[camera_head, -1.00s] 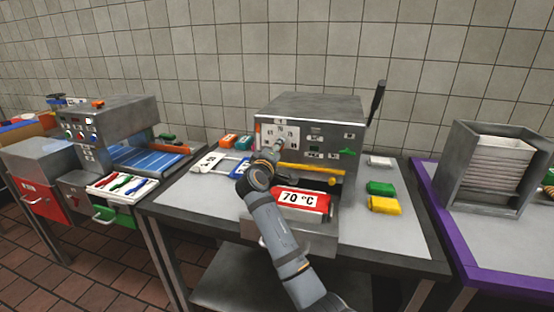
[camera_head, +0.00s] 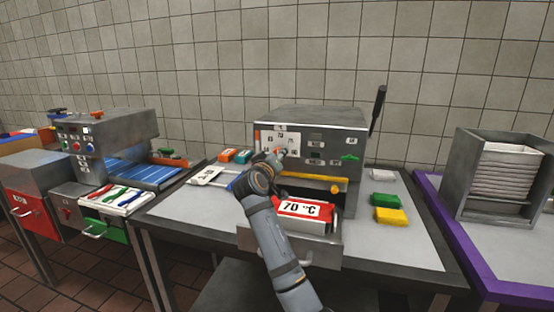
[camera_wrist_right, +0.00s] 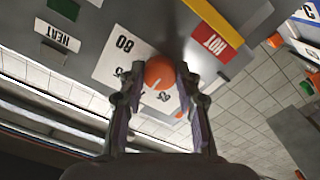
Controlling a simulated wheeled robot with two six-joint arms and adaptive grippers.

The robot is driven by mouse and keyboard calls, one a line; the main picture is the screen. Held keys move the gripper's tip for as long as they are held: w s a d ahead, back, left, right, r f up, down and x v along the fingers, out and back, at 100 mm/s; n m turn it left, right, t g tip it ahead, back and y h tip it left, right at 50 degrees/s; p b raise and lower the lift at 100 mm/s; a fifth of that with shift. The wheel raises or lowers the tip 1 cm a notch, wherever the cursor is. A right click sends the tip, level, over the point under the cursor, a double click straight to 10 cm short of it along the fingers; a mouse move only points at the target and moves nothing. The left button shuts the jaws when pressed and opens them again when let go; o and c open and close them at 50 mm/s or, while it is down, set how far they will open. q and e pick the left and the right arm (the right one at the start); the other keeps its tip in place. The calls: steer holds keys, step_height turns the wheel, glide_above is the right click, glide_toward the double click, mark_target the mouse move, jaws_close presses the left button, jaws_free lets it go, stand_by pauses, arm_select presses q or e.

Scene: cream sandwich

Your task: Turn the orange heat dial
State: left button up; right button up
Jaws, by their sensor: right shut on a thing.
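The orange heat dial (camera_wrist_right: 160,73) sits on a white number plate (camera_wrist_right: 118,50) on the grey machine (camera_head: 330,118). In the right wrist view the number 80 shows beside the dial, and other numbers are partly hidden by the fingers. My right gripper (camera_wrist_right: 160,78) is shut on the dial, with one finger on each side of it. A pale line shows on the dial's face. In the head view my right gripper (camera_head: 281,153) is at the left part of the machine's front, where it mostly hides the dial. My left gripper is in neither view.
A yellow bar (camera_head: 305,177) crosses the machine's front below the dial. An open drawer below holds a red 70 °C block (camera_head: 304,209). Green (camera_head: 386,200) and yellow (camera_head: 391,216) blocks lie to the right. A black lever (camera_head: 377,108) rises at the machine's right side.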

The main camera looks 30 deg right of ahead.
steer(key=shift+f, duration=0.15)
steer(key=o, duration=1.2)
steer(key=shift+c, duration=0.2)
steer(key=v, duration=1.2)
